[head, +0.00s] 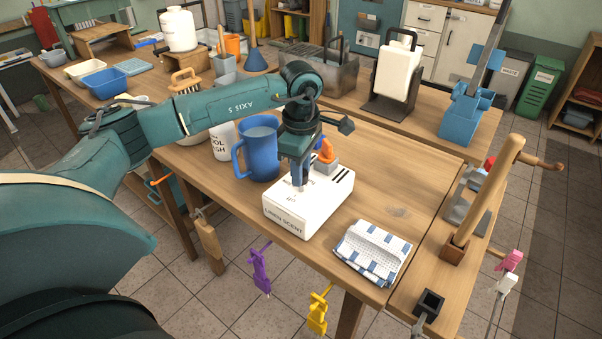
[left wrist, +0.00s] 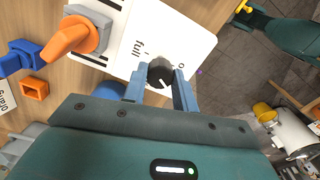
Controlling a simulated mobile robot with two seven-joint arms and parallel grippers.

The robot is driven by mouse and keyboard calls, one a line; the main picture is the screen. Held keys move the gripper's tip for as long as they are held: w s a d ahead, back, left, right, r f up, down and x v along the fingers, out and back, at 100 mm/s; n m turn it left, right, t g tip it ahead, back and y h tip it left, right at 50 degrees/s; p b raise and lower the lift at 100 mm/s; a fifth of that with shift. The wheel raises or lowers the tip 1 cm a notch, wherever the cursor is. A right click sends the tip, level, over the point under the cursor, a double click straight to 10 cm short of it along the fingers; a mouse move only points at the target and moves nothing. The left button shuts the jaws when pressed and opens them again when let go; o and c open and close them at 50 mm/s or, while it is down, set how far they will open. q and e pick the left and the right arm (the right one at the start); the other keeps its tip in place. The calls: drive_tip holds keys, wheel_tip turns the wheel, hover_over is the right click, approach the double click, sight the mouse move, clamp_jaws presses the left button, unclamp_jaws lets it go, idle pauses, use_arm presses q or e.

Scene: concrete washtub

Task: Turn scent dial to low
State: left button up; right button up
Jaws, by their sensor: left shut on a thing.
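The white scent box (head: 318,208) marked "LINEN SCENT" stands near the table's front edge. Its black dial (left wrist: 160,72) shows in the left wrist view, with a pale mark toward its lower right. The word "full" is printed to the dial's upper left; another label right of it is only partly legible. My left gripper (head: 298,187) reaches down onto the box top and is shut on the dial, its blue fingers (left wrist: 160,90) on either side. The gripper hides the dial in the head view.
A blue mug (head: 258,150) stands close left of the box. Pegs hang along the front edge.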

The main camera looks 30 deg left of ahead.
use_arm(q)
drive_tip(key=shift+m+b, duration=0.4)
drive_tip(key=shift+m, duration=0.6)
drive_tip(key=m+b, duration=0.1)
drive_tip(key=m, duration=0.2)
drive_tip(key=shift+m, duration=0.4)
drive_tip(key=m+b, duration=0.1)
drive_tip(key=m, duration=0.2)
drive_tip(key=shift+b, duration=0.3)
drive_tip(key=shift+m+b, duration=0.3)
drive_tip(key=shift+m, duration=1)
use_arm(e)
drive_tip(key=shift+w+a+f+m, duration=0.15)
drive_tip(key=shift+f+m, duration=0.1)
drive_tip(key=shift+f, duration=0.35)
drive_tip(key=shift+w+f+m, duration=0.1)
drive_tip(key=shift+f+m, duration=0.15)
drive_tip(key=shift+f, duration=0.3)
use_arm(q)
drive_tip(key=o, duration=1)
use_arm(e)
drive_tip(key=shift+f, duration=0.2)
use_arm(q)
drive_tip(key=shift+r, duration=0.15)
